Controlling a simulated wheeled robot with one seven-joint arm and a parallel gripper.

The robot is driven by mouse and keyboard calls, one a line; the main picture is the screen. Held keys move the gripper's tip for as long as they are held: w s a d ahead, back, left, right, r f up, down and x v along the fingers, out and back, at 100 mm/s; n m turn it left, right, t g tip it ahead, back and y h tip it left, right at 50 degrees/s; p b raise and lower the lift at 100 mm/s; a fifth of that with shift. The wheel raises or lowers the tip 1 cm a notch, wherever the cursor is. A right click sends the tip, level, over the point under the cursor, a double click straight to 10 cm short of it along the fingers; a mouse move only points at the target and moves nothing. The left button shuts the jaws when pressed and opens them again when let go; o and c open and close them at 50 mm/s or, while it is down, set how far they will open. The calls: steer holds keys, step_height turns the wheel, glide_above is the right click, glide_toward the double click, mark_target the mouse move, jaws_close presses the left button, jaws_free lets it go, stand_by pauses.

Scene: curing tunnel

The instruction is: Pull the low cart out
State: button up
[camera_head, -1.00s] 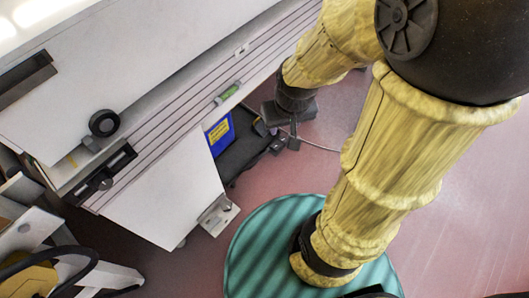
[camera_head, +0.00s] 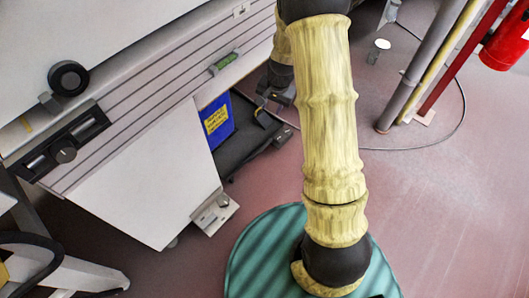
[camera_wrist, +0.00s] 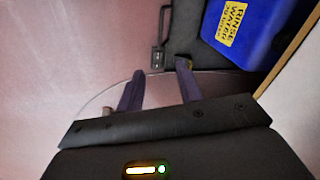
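The low cart (camera_head: 240,150) is a dark, flat platform partly under the white bench, with a blue rinse-water container (camera_head: 217,122) on it. In the wrist view the cart's dark deck (camera_wrist: 197,20) also shows, with the blue container (camera_wrist: 245,30) at upper right. A dark handle or bracket (camera_wrist: 158,52) stands at the cart's edge. My gripper (camera_wrist: 160,66) is open, its two fingers apart and pointing toward that bracket, with nothing between them. In the head view my gripper (camera_head: 276,92) is above the cart's outer end. Whether it touches is unclear. The cart's inner part is hidden.
The white bench (camera_head: 150,190) overhangs the cart, with a metal foot bracket (camera_head: 215,213) at its corner. A red post (camera_head: 465,60) and a red extinguisher (camera_head: 508,40) stand at upper right. A cable (camera_head: 425,145) lies on the floor. Open floor lies at right.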

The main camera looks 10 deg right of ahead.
mark_target(264, 146)
steer(key=w+d+f+m+b, duration=0.1)
steer(key=w+f+b, duration=0.2)
steer(key=f, duration=0.6)
steer(key=w+f+m+b, duration=0.2)
steer(key=w+f+b, duration=0.1)
steer(key=f, duration=0.7)
steer(key=shift+w+d+f, duration=0.2)
steer(key=shift+d+f, duration=0.05)
steer(key=shift+d, duration=0.1)
steer(key=shift+f, duration=0.15)
steer(key=w+f+b, duration=0.1)
steer(key=f+b, duration=0.1)
steer(key=f, duration=0.3)
steer(key=a+f+b, duration=0.1)
steer(key=f+b, duration=0.2)
steer(key=f, duration=0.3)
steer(key=w+a+f+b, duration=0.1)
steer(key=f+b, duration=0.1)
steer(key=f, duration=0.3)
steer(key=shift+w+f, duration=0.3)
steer(key=shift+f, duration=0.1)
jaws_close()
